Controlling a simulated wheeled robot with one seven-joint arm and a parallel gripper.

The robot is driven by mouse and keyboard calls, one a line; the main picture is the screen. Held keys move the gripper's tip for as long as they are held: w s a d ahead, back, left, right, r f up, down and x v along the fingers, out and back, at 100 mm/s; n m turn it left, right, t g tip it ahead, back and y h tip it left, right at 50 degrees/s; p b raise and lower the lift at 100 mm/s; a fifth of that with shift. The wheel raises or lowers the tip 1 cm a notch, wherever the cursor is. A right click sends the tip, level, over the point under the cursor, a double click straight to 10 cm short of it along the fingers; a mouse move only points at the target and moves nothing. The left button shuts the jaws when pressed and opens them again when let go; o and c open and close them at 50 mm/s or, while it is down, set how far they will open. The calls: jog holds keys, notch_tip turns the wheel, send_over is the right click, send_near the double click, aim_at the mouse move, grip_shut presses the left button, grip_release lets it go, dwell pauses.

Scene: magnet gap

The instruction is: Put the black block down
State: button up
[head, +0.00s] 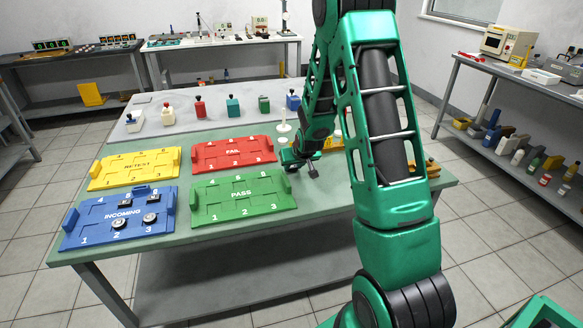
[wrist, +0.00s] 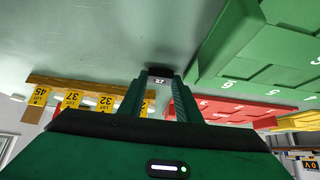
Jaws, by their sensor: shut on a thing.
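My gripper (head: 309,168) is low over the bare green table, just right of the green PASS tray (head: 242,197). In the wrist view my gripper (wrist: 160,82) is shut on the black block (wrist: 160,73), which shows as a small dark end with a white label between the fingertips. Most of the block is hidden by the fingers. A dark shadow lies on the table close by it. I cannot tell whether the block touches the table.
Left of it stand the red FAIL tray (head: 233,153), yellow RETEST tray (head: 134,168) and blue INCOMING tray (head: 119,217), the last holding several dark parts. A yellow-tagged wooden rack (wrist: 83,88) is nearby. Bare table (head: 320,196) lies in front.

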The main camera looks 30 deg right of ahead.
jog(key=shift+f, duration=0.15)
jog(key=o, duration=0.9)
